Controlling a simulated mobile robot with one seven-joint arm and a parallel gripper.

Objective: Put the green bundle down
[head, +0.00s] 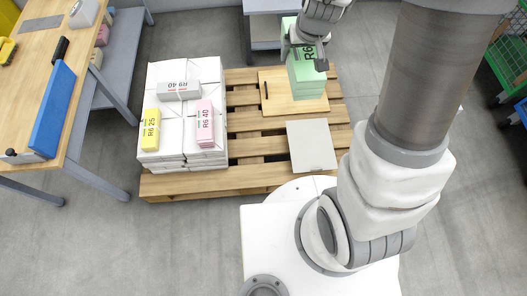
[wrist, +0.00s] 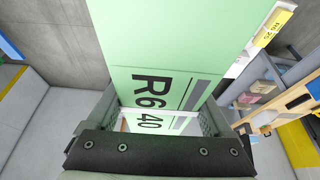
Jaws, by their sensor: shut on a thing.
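The green bundle (head: 306,80), a block marked R6, is held upright in my gripper (head: 307,42) at the top of the head view. In the wrist view, the green bundle (wrist: 170,35) fills the upper middle, with "R6 40" on it, between the fingers of my gripper (wrist: 160,120). In the head view the bundle overlaps a tan wooden board (head: 274,104) on the pallet. I cannot tell whether its underside touches the board or hangs above it.
The wooden pallet (head: 240,180) also carries a flat grey panel (head: 312,146). On its left, a white stack (head: 160,75) bears a grey bundle (head: 179,91), a yellow bundle (head: 150,129) and a pink bundle (head: 205,124). A workbench (head: 30,80) stands at far left.

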